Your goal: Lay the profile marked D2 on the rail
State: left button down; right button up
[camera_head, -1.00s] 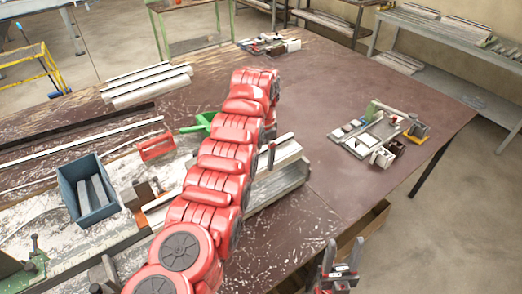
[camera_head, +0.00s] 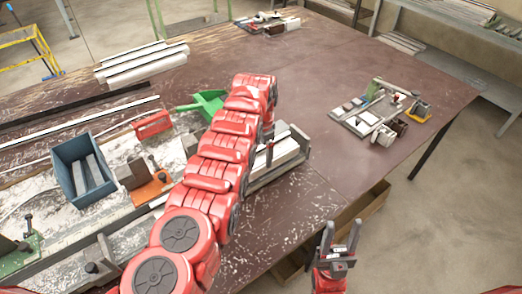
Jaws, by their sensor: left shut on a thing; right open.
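My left arm reaches over the bench. Its gripper (camera_head: 268,142) points down at a grey tray (camera_head: 302,154) holding pale profiles (camera_head: 285,150). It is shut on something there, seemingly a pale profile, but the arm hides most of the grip. I cannot read a D2 mark on any profile. The long metal rail (camera_head: 85,240) runs along the bench's near left side, partly behind my arm. An orange clamp (camera_head: 152,188) and a green clamp (camera_head: 22,255) stand along it. My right gripper (camera_head: 338,246) is open and empty, off the bench's near edge.
A blue bin (camera_head: 70,182) with grey pieces, a red block (camera_head: 153,125) and a green scoop (camera_head: 203,105) lie left of my arm. White profiles (camera_head: 140,66) lie at the back left. A fixture (camera_head: 375,120) stands at the right. The bench's middle right is clear.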

pick_arm(q)
jog(key=shift+f, duration=0.5)
jog(key=shift+f+b, duration=0.25)
jog(key=shift+b, duration=0.15)
grip_release()
jog(key=shift+r, duration=0.1)
